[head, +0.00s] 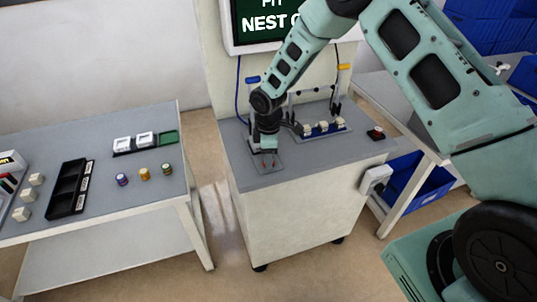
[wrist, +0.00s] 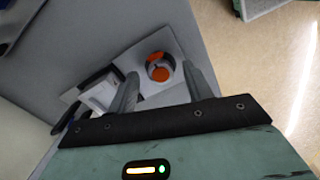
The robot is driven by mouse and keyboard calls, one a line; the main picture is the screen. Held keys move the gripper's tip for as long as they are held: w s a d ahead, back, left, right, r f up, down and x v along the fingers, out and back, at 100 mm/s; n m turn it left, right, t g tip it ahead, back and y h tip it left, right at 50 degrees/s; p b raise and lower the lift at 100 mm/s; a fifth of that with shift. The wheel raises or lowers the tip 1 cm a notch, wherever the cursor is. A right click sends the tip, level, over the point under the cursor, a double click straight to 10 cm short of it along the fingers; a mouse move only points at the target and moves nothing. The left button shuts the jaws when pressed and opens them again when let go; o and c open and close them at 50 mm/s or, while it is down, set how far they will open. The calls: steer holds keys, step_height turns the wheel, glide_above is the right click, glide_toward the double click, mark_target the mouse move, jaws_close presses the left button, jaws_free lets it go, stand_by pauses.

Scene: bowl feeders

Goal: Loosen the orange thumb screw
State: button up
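An orange thumb screw (wrist: 160,74) shows in the wrist view as orange parts around a dark round centre, on a light grey plate (wrist: 172,40). My gripper (wrist: 160,70) is open, with one grey finger on the left and one on the right of the screw. Gaps show between the fingers and the screw, so it is not gripped. In the head view my gripper (head: 267,159) points down over the plate (head: 263,168) at the front left of the grey-topped cabinet (head: 310,170). Small orange spots show there, but the gripper hides most of the screw.
On the cabinet, a rack with pale blocks (head: 322,128) stands behind and right of my gripper, and a red-topped block (head: 376,132) lies at the right. A green sign (head: 270,22) stands behind. A side table (head: 110,215) with trays and small parts is at left.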

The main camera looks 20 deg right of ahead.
step_height(320, 180, up, 17)
steer(key=b, duration=0.2)
steer(key=shift+r, duration=0.2)
stand_by(0.5)
steer(key=s+a+r+m, duration=0.1)
steer(key=s+a+r, duration=0.25)
steer(key=s, duration=0.45)
steer(key=s+a+r+m, duration=0.2)
steer(key=s+a, duration=0.2)
steer(key=s, duration=0.4)
steer(key=s+d+m, duration=0.1)
steer(key=s+m, duration=0.3)
steer(key=s, duration=1.4)
steer(key=shift+s+r+y, duration=0.15)
steer(key=shift+s+y, duration=0.15)
steer(key=shift+s, duration=0.1)
